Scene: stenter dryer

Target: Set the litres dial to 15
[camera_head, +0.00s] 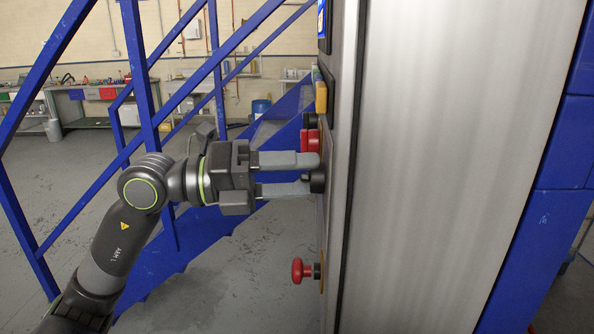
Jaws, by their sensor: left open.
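My left gripper (314,174) reaches in from the left to the control panel, which I see almost edge-on. Its two grey fingers are apart, one above the other. A small dark knob (318,182) sticks out of the panel at the fingertips, between or just behind them. I cannot tell whether the fingers touch it. No litres scale, number or pointer is readable from this angle, so I cannot confirm that this knob is the litres dial or what it is set to. My right gripper is not in view.
A red control (309,140), a dark knob (310,120) and a yellow part (321,97) sit above the fingers. A red mushroom button (299,270) juts out below. Blue stair railings (146,80) stand behind my arm. A metal cabinet side (450,170) fills the right.

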